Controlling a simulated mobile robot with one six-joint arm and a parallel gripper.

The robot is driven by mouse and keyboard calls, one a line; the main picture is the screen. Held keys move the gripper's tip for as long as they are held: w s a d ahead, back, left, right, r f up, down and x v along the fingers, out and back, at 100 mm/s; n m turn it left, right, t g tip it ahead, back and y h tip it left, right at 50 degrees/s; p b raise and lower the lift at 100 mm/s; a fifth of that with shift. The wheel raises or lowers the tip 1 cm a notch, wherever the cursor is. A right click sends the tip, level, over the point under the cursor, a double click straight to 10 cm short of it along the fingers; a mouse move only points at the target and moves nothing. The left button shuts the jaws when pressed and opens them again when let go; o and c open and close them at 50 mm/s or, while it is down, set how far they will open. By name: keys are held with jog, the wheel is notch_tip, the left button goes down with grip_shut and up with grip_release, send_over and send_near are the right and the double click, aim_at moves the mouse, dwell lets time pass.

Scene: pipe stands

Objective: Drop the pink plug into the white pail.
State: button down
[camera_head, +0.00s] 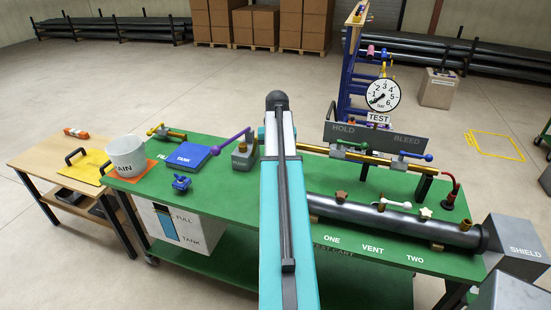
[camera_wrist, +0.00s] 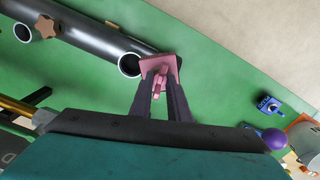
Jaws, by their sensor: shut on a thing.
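The pink plug (camera_wrist: 158,66) is held between the fingertips of my gripper (camera_wrist: 160,88), shown in the wrist view. The plug has a square pink plate at its top. Beside it, to the left, is a round open port (camera_wrist: 130,65) at the end of the dark pipe. The white pail (camera_head: 126,155) stands on an orange mat at the left end of the green cart in the head view. Part of it shows at the right edge of the wrist view (camera_wrist: 305,137). In the head view my arm hides the gripper and plug.
A wooden side table (camera_head: 40,149) stands at left. The cart between pail and arm is partly clear.

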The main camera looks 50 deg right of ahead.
jog(key=w+a+f+n+b, duration=0.1)
jog(key=w+a+f, duration=0.2)
jog(key=w+a, duration=0.3)
jog(key=w+a+f+n+b, duration=0.1)
jog(key=w+a+f+n, duration=0.15)
jog(key=a, duration=0.55)
jog(key=w+a+f+n+b, duration=0.2)
jog(key=a+f, duration=0.3)
jog(key=a, duration=0.8)
jog(key=w+a+f+n+b, duration=0.2)
jog(key=a+f+n, duration=0.1)
jog(key=a, duration=1)
jog(key=w+a+f+n+b, duration=0.2)
jog(key=a+f, duration=0.4)
jog(key=a, duration=0.7)
jog(key=shift+a+f+b, duration=0.3)
jog(key=shift+a+b, duration=0.05)
jog(key=shift+b, duration=0.15)
jog(key=shift+w, duration=0.15)
